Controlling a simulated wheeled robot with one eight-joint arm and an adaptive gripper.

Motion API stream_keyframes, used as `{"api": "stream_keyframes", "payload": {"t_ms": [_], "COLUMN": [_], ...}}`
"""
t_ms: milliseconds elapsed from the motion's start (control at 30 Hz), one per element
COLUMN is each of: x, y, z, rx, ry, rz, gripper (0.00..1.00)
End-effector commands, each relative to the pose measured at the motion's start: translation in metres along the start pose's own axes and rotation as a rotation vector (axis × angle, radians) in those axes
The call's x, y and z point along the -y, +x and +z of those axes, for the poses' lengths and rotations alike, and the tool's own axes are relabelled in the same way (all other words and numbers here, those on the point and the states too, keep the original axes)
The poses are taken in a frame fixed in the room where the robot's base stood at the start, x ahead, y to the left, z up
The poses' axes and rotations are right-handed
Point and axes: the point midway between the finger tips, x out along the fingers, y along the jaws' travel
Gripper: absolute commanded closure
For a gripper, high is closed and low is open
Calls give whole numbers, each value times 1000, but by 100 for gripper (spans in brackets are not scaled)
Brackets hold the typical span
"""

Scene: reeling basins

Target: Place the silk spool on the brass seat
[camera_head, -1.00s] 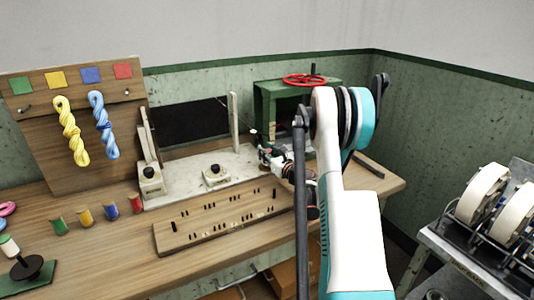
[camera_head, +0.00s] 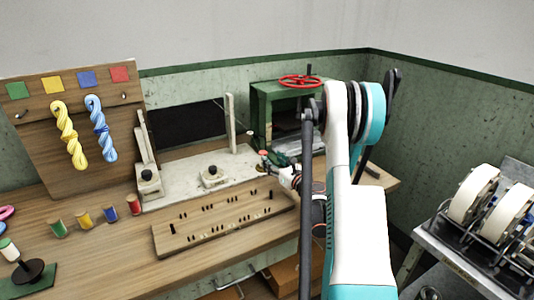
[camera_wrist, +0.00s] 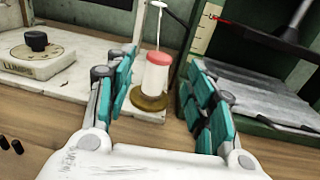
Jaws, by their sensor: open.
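The silk spool (camera_wrist: 156,74), pale with a pink-red top, stands upright on the round brass seat (camera_wrist: 148,103) in the wrist view. A thin pale strand or rod rises above its top. In the head view the spool's red top (camera_head: 263,153) shows small at the right end of the pale bench plate. My gripper (camera_wrist: 161,62) is open, its teal-padded fingers on either side of the spool with gaps to both. In the head view my gripper (camera_head: 283,172) is just right of the spool, partly hidden by my arm.
A green cabinet (camera_head: 262,95) with a red handwheel (camera_head: 300,80) stands close behind. A slotted wooden rack (camera_head: 225,220) lies in front of the pale plate (camera_head: 195,180). Several coloured spools line the bench at left. A metal reel stand (camera_head: 470,262) is at right.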

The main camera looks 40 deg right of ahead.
Motion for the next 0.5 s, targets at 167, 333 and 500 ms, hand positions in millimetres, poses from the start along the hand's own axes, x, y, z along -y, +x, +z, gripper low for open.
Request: {"api": "stream_keyframes", "payload": {"t_ms": [167,333,500], "x": [1,0,0], "y": [-29,-42,-44], "z": [-2,-2,-1], "rx": [0,0,0], "ry": [0,0,0], "rz": [-2,0,1], "gripper": [50,50,50]}}
